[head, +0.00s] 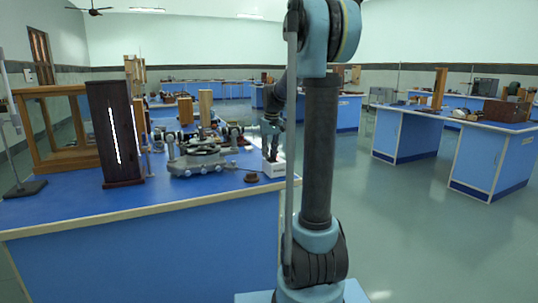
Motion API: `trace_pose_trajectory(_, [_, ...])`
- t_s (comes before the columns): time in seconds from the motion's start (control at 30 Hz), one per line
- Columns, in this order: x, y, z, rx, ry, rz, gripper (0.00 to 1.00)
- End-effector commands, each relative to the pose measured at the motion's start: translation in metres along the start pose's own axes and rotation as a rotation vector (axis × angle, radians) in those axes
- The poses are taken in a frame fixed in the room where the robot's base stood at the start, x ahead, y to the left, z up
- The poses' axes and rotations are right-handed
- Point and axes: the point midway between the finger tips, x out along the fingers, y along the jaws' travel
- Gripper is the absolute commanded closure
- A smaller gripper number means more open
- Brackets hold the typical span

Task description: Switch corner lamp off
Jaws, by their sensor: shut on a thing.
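A tall dark wooden lamp housing (116,135) stands on the blue bench near its left front. Its narrow vertical slit glows bright white, so a light is on. A small white box (274,172) sits at the bench's right front corner, with dark marks on its front face. My gripper (273,150) points down at the top of the white box and is shut on its upper part. The exact contact is small and partly hidden by the dark fingers. A thin dark cord runs near the box.
A grey spectrometer (197,155) stands between the lamp housing and the white box. A small dark round knob-like piece (251,178) lies left of the box. A wooden glass case (57,130) stands at the left. Open floor (410,230) lies to the right.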

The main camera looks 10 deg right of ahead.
Motion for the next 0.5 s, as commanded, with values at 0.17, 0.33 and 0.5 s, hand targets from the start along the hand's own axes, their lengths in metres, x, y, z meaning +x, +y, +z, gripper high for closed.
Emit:
trace_pose_trajectory(0.17, [-0.0019,0.0003,0.0046,0.0,0.098,0.001,1.0])
trace_pose_trajectory(0.33, [-0.0029,0.0003,0.0056,0.001,0.153,0.001,1.0])
trace_pose_trajectory(0.5, [-0.0031,0.0011,0.0057,0.0,0.163,0.001,1.0])
